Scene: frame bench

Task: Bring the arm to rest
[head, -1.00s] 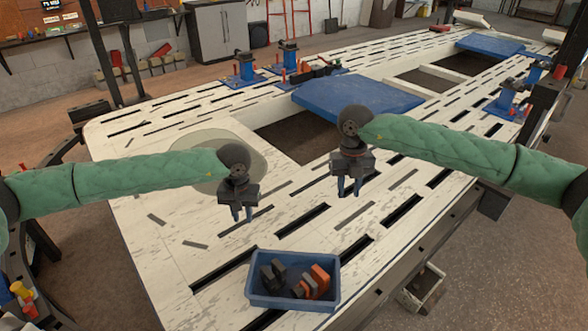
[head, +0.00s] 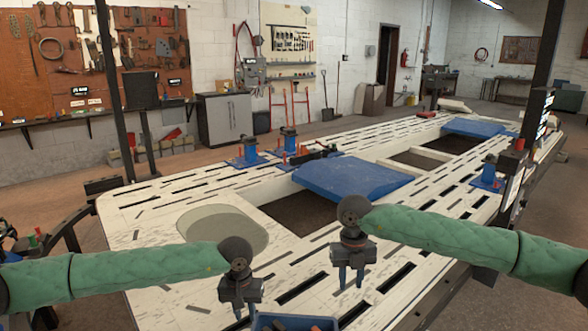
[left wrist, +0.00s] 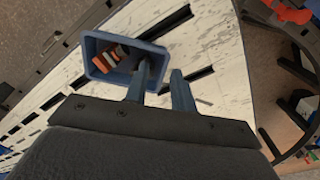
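My left gripper (head: 242,312) hangs fingers-down over the near part of the white slotted bench (head: 170,280), left of a blue bin. It is empty, and the left wrist view shows a clear gap between its two fingers (left wrist: 160,88). My right gripper (head: 351,280) also hangs fingers-down above the bench, further right. Its two fingers are apart with nothing between them. Both arms wear green quilted sleeves.
The blue bin (head: 292,321) is cut by the bottom edge; in the left wrist view the bin (left wrist: 97,64) holds orange and dark blocks. A blue panel (head: 352,178) and blue clamps (head: 248,153) stand on the bench. Dark openings (head: 300,212) break its top.

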